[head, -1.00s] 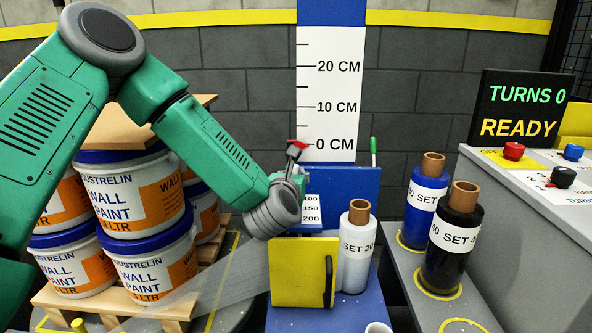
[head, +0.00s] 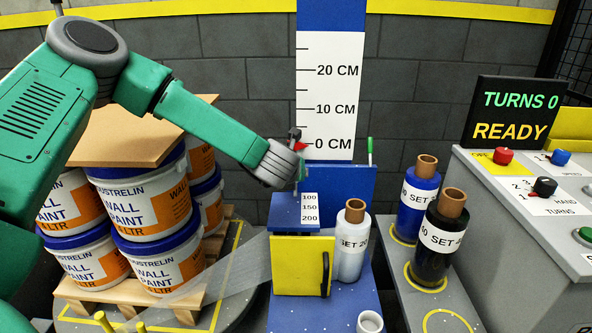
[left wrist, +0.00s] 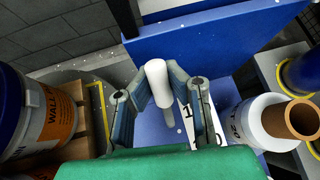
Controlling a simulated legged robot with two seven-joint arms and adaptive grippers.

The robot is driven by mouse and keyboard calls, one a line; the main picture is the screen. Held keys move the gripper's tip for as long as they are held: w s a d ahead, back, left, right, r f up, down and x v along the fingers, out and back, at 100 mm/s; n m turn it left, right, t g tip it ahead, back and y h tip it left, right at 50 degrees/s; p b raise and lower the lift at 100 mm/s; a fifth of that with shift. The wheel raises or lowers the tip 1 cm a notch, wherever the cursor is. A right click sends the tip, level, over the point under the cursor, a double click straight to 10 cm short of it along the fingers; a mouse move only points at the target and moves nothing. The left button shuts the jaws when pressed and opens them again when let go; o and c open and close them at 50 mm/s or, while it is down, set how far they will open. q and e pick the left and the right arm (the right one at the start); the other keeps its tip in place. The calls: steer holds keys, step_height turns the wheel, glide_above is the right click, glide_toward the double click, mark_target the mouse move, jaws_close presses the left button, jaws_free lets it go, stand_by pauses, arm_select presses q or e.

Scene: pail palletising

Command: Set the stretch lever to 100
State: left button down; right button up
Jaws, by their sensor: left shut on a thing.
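The stretch scale (head: 310,208), marked 100, 150 and 200, is on top of a blue housing (head: 285,214) above a yellow door. The 100 is at the far end. My left gripper (head: 302,172) is at the far end of this scale, near the 100 mark. In the left wrist view the gripper (left wrist: 158,84) is closed around a white lever handle (left wrist: 156,72), with a finger on each side. In the head view the handle is mostly hidden by the gripper. The lever's exact setting cannot be read. My right gripper is not in view.
A film roll (head: 351,243) stands beside the yellow door (head: 297,266). Blue (head: 417,205) and black (head: 443,235) rolls stand on a grey bench at right. Stacked paint pails (head: 140,205) are at left. The display (head: 512,114) reads TURNS 0, READY. A height board (head: 331,95) stands behind.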

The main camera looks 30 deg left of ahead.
arm_select(q)
steer(key=shift+f, duration=0.15)
steer(key=c, duration=1.5)
jaws_free()
steer(key=shift+a, duration=0.1)
steer(key=shift+s+r, duration=0.3)
steer(key=shift+r, duration=0.05)
steer(key=v, duration=1.1)
steer(key=shift+f, duration=0.1)
